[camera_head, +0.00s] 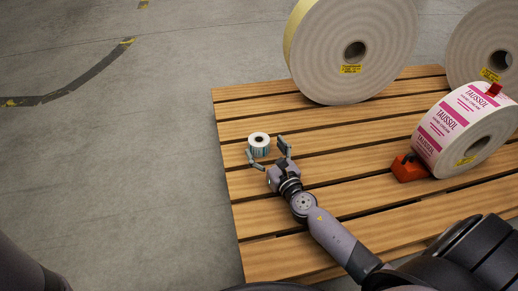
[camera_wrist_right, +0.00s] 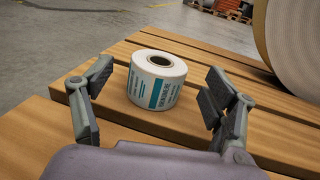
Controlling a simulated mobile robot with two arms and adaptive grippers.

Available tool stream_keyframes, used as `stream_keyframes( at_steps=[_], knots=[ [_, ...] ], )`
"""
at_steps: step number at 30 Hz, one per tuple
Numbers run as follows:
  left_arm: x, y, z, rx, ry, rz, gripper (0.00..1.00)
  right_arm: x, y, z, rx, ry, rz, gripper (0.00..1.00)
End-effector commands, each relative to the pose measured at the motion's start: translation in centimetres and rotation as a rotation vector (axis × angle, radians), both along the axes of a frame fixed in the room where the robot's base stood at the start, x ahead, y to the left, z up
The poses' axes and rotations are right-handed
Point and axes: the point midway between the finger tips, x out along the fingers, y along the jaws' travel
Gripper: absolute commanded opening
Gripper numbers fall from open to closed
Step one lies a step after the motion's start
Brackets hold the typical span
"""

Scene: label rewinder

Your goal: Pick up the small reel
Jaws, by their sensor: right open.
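The small reel (camera_head: 259,144) is a white label roll with teal print and a dark core. It stands with its core facing up on the wooden slatted platform (camera_head: 240,214), near the left edge. My right gripper (camera_head: 268,152) is open just in front of it. In the right wrist view the reel (camera_wrist_right: 156,84) sits ahead, between the two spread fingers of the right gripper (camera_wrist_right: 148,108), with a gap on each side. My left gripper is not in view.
A large plain reel (camera_head: 345,78) stands at the back, with another (camera_head: 465,42) at the right edge. A pink and white printed reel (camera_head: 444,124) stands at the right by a red block (camera_head: 409,169). Grey floor lies left of the platform. The slats around the small reel are clear.

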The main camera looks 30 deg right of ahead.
Motion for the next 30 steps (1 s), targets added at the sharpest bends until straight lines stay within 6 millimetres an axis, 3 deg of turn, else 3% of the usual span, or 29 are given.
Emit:
stream_keyframes(
  at_steps=[10, 20, 30],
  knots=[
    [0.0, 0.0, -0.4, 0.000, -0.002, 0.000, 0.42, 4.5, -0.2, 0.1, 0.000, -0.001, 0.000, 0.79],
    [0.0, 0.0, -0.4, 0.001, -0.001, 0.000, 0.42, 5.2, -0.2, 0.1, 0.001, 0.000, 0.000, 0.79],
    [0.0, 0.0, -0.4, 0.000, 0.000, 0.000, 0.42, 5.1, -0.2, 0.1, 0.001, 0.000, 0.000, 0.56]
  ],
)
